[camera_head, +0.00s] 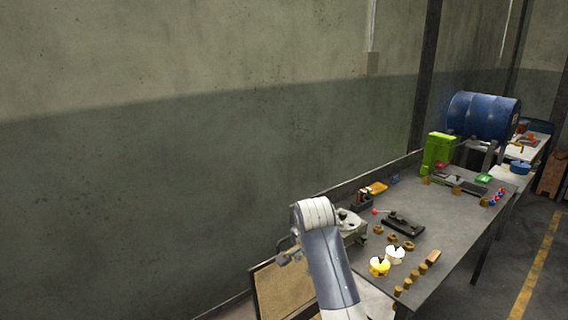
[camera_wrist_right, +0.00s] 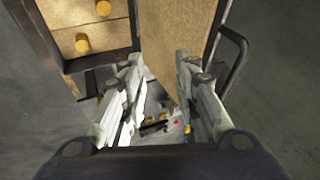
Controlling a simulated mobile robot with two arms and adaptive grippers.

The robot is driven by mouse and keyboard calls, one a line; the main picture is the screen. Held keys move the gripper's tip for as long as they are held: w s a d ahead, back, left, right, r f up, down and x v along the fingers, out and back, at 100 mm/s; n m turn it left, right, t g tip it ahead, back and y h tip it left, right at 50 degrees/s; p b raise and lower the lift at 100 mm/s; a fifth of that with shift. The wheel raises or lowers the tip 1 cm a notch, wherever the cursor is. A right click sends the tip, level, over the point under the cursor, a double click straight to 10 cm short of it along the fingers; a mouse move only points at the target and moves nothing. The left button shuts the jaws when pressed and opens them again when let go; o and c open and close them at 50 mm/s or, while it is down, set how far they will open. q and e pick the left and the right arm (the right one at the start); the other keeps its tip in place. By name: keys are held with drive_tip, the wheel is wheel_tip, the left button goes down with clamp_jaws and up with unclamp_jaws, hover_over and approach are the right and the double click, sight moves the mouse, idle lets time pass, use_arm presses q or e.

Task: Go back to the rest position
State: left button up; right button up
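My right arm rises from the bottom of the head view, with a white ring at its bent joint. My right gripper (camera_head: 289,256) is partly hidden behind the arm, left of the workbench and in front of the wall. In the right wrist view the fingers of the right gripper (camera_wrist_right: 160,72) stand well apart with nothing held between them. A wooden board (camera_wrist_right: 176,40) and some small blurred items lie beyond the fingers. My left gripper is not in view.
A dark workbench (camera_head: 455,222) stands to the right, bearing a yellow pot (camera_head: 379,267), a white pot (camera_head: 395,255) and small brown parts. A green machine (camera_head: 438,153) and a blue barrel (camera_head: 483,117) are farther back. Drawers with yellow knobs (camera_wrist_right: 82,43) stand near the right gripper.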

drive_tip(key=s+d+f+n+g, duration=0.1)
drive_tip(key=s+d+f+n, duration=0.1)
drive_tip(key=s+d+f, duration=0.5)
drive_tip(key=s+d+f+n, duration=0.3)
drive_tip(key=s+f, duration=0.7)
drive_tip(key=s, duration=0.1)
drive_tip(key=s+d+f+n+g, duration=0.15)
drive_tip(key=s+n, duration=0.25)
drive_tip(key=s, duration=0.8)
drive_tip(key=s+d+n, duration=0.3)
drive_tip(key=s, duration=0.9)
wheel_tip(320, 180, down, 33)
drive_tip(key=s+g+b, duration=0.1)
drive_tip(key=s+b, duration=0.2)
drive_tip(key=b, duration=0.3)
drive_tip(key=s+d+f+b, duration=0.1)
drive_tip(key=s+f, duration=0.7)
drive_tip(key=f, duration=0.1)
drive_tip(key=s+d+f+g+b, duration=0.1)
drive_tip(key=s+f+b, duration=0.1)
drive_tip(key=s+f, duration=0.5)
wheel_tip(320, 180, down, 3)
drive_tip(key=shift+s+d+r+b, duration=0.15)
drive_tip(key=shift+s+d+b, duration=0.15)
drive_tip(key=shift+s, duration=0.1)
